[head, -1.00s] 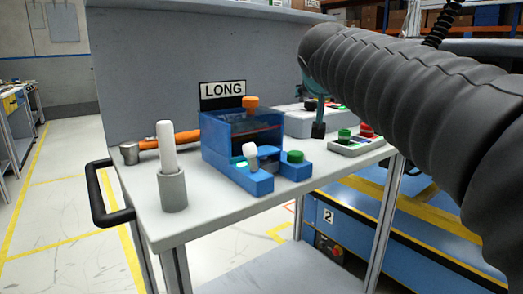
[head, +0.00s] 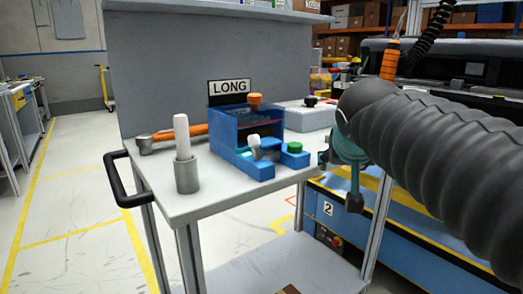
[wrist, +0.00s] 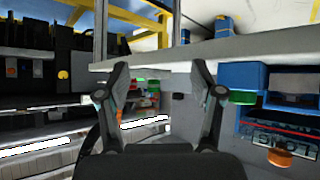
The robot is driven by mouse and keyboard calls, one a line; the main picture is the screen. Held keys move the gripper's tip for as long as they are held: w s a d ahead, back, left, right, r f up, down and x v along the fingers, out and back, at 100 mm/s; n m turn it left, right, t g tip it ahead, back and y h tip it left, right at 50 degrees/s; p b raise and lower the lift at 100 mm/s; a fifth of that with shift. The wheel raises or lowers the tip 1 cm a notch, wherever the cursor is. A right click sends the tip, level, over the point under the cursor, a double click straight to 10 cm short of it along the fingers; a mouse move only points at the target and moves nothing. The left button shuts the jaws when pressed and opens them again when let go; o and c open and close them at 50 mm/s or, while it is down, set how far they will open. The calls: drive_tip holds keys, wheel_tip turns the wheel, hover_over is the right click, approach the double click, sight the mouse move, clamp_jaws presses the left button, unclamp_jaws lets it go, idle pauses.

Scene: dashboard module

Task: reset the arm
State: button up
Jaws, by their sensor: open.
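My gripper (wrist: 162,85) is open and empty, its two fingers spread apart in the wrist view. In the head view its dark tip (head: 355,202) hangs beside the right edge of the grey cart table (head: 215,205), apart from everything on it. The blue dashboard module (head: 231,160) stands on the table under a "LONG" sign (head: 230,86). It has an orange knob (head: 255,99), a white knob (head: 254,141) and a green button (head: 294,147). The module shows upside down at the right of the wrist view (wrist: 242,75).
A white rod (head: 181,135) stands in a grey holder (head: 187,177) at the front left of the table. An orange-handled hammer (head: 190,132) lies behind it. A grey box (head: 308,117) is partly hidden by my arm. A blue-and-yellow unit (head: 390,230) stands at right.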

drive_tip(key=s+f+n+g+y+p, duration=0.1)
drive_tip(key=s+f+g, duration=0.3)
drive_tip(key=s+f, duration=1.5)
drive_tip(key=shift+s+a+f+g+y, duration=0.15)
drive_tip(key=shift+s+f+g+y, duration=0.3)
drive_tip(key=shift+f, duration=0.35)
